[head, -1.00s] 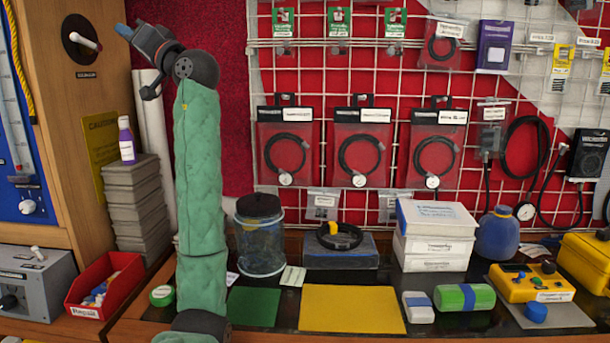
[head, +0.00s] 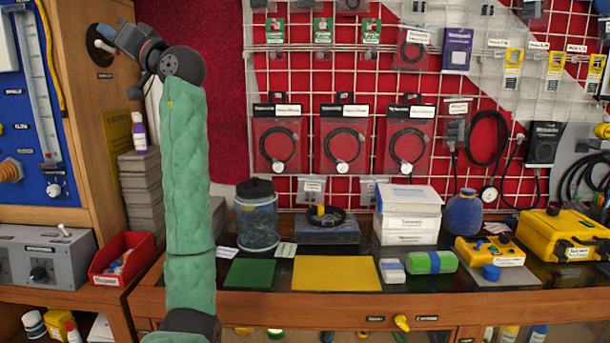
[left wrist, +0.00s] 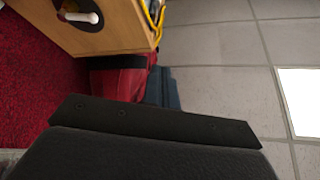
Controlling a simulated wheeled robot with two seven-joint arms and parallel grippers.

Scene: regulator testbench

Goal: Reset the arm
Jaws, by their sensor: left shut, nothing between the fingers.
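My left arm (head: 187,180), in a green padded sleeve, stands upright at the left of the head view. Its left gripper (head: 106,36) is raised at the top left, pointing up and left. It is shut and empty. It overlaps the side of the wooden cabinet near a white handle on a black disc; I cannot tell the gap. In the left wrist view the gripper's dark bar (left wrist: 155,122) crosses the lower part, with nothing held. My right arm and gripper are not in view.
The wooden cabinet (head: 88,70) stands at the left, with a red parts bin (head: 122,259) below. The bench holds a green mat (head: 250,273), a yellow mat (head: 336,274), a jar (head: 257,220), white boxes (head: 407,215) and yellow cases (head: 566,235). A pegboard grid with hanging packs stands behind.

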